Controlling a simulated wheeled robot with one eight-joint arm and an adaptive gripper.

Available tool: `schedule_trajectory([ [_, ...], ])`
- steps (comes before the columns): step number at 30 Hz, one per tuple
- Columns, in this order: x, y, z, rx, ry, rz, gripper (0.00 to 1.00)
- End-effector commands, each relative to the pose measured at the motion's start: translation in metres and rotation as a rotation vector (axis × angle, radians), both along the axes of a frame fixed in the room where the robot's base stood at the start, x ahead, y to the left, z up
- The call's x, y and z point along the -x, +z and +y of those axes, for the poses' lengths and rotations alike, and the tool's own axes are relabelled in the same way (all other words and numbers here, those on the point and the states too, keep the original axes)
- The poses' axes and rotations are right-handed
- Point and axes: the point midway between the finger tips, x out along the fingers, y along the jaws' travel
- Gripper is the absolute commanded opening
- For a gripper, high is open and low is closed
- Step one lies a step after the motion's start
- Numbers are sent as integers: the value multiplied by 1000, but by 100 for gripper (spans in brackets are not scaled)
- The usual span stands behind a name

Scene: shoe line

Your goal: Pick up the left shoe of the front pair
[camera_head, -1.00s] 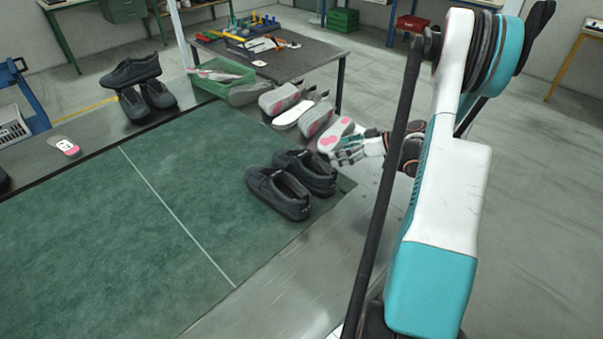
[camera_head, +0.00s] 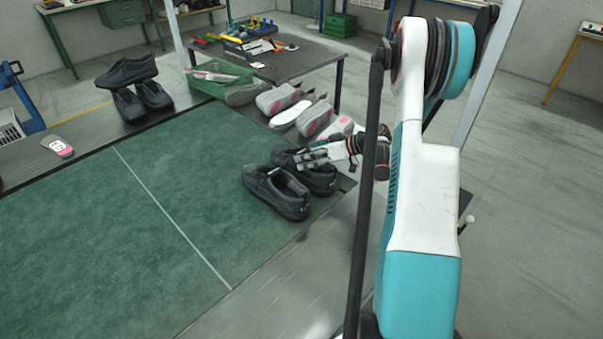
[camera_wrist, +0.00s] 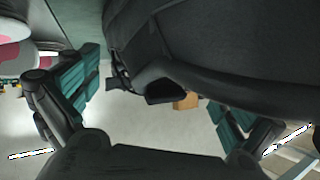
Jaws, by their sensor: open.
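The front pair is two black slip-on shoes side by side at the near right end of the green mat. The left one in the picture (camera_head: 274,193) stands nearer me, with nothing over it. The right one (camera_head: 318,182) stands just behind it. My gripper (camera_head: 303,158) is open at the top of the right one and overlaps it in the head view; contact cannot be told. In the wrist view, a dark shoe (camera_wrist: 215,40) fills the upper middle, close to the open fingers (camera_wrist: 155,100). Which shoe this is cannot be told there.
Grey soles with pink patches (camera_head: 316,118) lie in a row behind the pair. A green basket (camera_head: 213,84) and another black shoe group (camera_head: 143,97) stand further back. The green mat (camera_head: 110,235) is clear left of the pair.

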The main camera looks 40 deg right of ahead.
Motion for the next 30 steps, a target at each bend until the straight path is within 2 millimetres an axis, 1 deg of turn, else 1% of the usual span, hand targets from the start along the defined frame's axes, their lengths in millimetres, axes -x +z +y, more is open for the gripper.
schedule_trajectory([
  [4, 0, 1, 0, 1, -1, 0, 100],
  [13, 0, 0, -1, 1, -1, 1, 32],
  [14, 0, 1, -1, 1, -1, 0, 30],
  [20, 0, 0, -1, 1, -1, 1, 30],
  [25, 0, 7, -1, 1, -1, 1, 30],
  [26, 0, 10, -1, 1, -1, 1, 21],
  [27, 0, 14, -1, 1, -1, 1, 19],
  [30, 0, 29, -1, 1, -1, 0, 18],
])
